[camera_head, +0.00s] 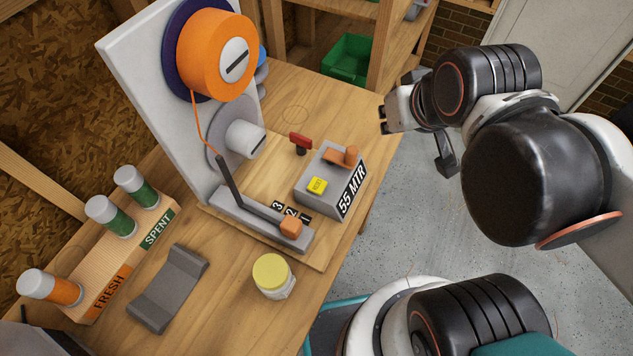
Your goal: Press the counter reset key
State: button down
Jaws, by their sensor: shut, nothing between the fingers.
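A yellow key (317,185) with small lettering sits on top of a grey counter box (325,200), whose side reads "55 MTR". An orange-brown lever (344,156) is on the same box, behind the key. My gripper (384,120) is shut and empty, up and to the right of the box. It is apart from the key, which is in plain view. The fingers are partly hidden by the wrist.
A red-topped post (300,142) stands behind the box. A grey arm with an orange block (291,226) lies in front. A spool (214,55) hangs on a white panel. A yellow-lidded jar (272,275) and a FRESH/SPENT rack (120,265) stand nearby.

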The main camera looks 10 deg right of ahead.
aim_at(318, 186)
jog(key=u, duration=1.55)
jog(key=k+l+u, duration=0.1)
jog(key=k, duration=0.7)
